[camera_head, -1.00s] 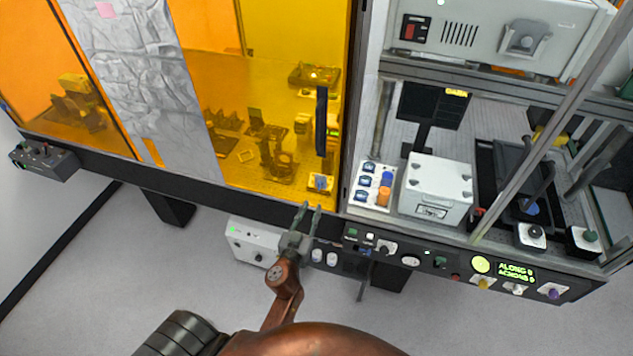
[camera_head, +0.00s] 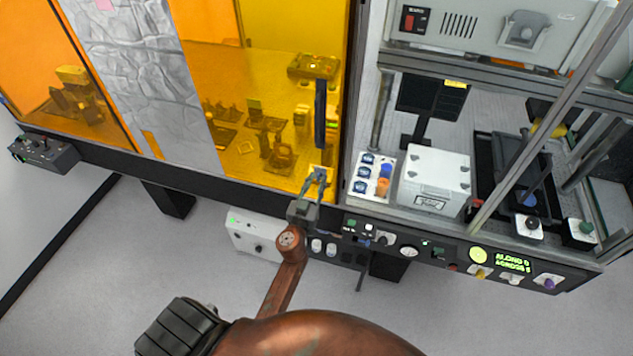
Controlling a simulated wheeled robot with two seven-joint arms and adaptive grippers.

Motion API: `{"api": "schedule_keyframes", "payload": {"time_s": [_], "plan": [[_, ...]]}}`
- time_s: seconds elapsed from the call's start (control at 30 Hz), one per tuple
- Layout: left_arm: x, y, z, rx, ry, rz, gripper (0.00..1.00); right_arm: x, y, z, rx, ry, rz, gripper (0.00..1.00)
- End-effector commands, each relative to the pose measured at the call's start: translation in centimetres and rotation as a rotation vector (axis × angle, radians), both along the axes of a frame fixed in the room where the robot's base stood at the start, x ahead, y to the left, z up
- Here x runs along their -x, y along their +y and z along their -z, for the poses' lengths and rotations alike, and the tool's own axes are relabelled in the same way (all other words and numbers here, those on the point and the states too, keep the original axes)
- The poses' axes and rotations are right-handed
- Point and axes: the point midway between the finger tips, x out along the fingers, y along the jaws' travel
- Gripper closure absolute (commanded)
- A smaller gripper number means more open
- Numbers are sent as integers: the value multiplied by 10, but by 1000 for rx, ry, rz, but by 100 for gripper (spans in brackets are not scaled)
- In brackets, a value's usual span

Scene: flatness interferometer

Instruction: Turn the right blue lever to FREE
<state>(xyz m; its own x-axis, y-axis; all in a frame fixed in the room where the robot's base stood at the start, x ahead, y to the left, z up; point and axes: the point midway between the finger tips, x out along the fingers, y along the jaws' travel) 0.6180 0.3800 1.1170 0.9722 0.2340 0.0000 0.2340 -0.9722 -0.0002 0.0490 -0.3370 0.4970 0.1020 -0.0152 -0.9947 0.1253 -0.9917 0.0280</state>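My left gripper (camera_head: 316,184) reaches up from below on its copper-coloured arm. Its two fingers look slightly apart, at the lower right corner of the yellow panel (camera_head: 245,178), below the black vertical handle (camera_head: 320,115). The fingers cover the spot where a small blue part on a pale plate showed earlier; whether they touch it I cannot tell. Another blue part (camera_head: 529,199) shows in the black stage at the right. I cannot tell for certain which is the right blue lever, and no FREE label is readable. My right gripper is not in view.
A white box (camera_head: 435,180) stands right of a tray (camera_head: 357,200) with blue and orange cylinders. A control strip with knobs and a green display (camera_head: 513,263) runs along the front edge. A slanted metal post (camera_head: 540,110) crosses the right side. Open floor lies below.

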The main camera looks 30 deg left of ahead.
Motion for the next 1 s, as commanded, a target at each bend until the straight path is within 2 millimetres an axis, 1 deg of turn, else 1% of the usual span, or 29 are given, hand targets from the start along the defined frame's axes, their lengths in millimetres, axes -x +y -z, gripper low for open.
{"api": "schedule_keyframes", "payload": {"time_s": [0.03, 0.07, 0.33, 0.77, 1.0], "plan": [[0, 0, 0, 0, 0, 0, 79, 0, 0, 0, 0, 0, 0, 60], [0, 0, 0, 0, 0, 0, 81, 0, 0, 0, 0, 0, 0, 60], [0, 0, 0, 0, 0, 0, 100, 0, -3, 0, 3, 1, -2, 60], [0, 0, 0, -7, 2, 0, 100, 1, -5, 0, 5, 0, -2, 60], [0, -1, 0, -81, 18, 2, 100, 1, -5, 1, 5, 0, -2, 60]]}}
